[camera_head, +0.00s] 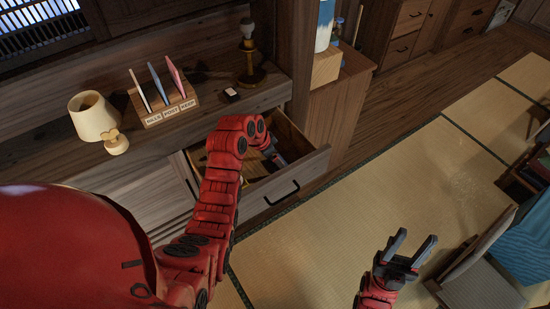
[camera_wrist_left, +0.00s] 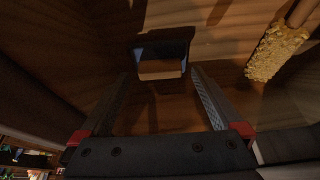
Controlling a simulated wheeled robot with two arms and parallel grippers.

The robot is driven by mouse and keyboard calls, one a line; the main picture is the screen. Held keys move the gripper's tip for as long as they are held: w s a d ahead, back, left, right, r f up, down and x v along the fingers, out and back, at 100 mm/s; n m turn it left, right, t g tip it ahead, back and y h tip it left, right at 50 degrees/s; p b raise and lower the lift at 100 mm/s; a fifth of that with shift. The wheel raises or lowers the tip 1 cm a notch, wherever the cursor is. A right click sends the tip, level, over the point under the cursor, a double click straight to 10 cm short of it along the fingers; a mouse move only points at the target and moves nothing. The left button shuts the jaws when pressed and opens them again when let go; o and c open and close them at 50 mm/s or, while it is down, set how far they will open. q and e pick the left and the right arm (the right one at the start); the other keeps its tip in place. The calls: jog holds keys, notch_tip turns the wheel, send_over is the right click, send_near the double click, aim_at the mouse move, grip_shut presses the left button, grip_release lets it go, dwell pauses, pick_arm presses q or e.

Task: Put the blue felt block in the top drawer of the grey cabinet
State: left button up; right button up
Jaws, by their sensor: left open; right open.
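A small block with dark blue sides and a brown face (camera_wrist_left: 160,68) lies on the wooden floor of a drawer in the left wrist view. I cannot tell whether it is felt. My left gripper (camera_head: 273,155) reaches down into the open drawer (camera_head: 297,185) of a grey-brown wooden cabinet (camera_head: 150,180). It is open, its fingers pointing towards the block, one on each side; I cannot tell whether they touch it. My arm hides part of the drawer in the head view. My right gripper (camera_head: 405,252) is open and empty above the tatami floor.
A brush-like thing with yellow bristles (camera_wrist_left: 275,52) lies in the drawer right of the block. The cabinet top holds a lamp (camera_head: 95,117), a slotted holder (camera_head: 163,108) with upright cards and a dark stand (camera_head: 249,60). A chair (camera_head: 480,270) stands at right. The middle tatami is clear.

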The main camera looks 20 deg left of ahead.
pick_arm(q)
jog(key=v, duration=0.3)
jog(key=shift+a+r+b, duration=0.15)
jog(key=shift+r+b, duration=0.05)
jog(key=shift+b, duration=0.2)
notch_tip(320, 180, up, 7)
jog(key=p, duration=0.4)
send_over(270, 169)
jog(key=s+a, duration=0.1)
jog(key=s, duration=0.1)
jog(key=shift+s+a+f, duration=0.15)
jog(key=shift+s+a, duration=0.05)
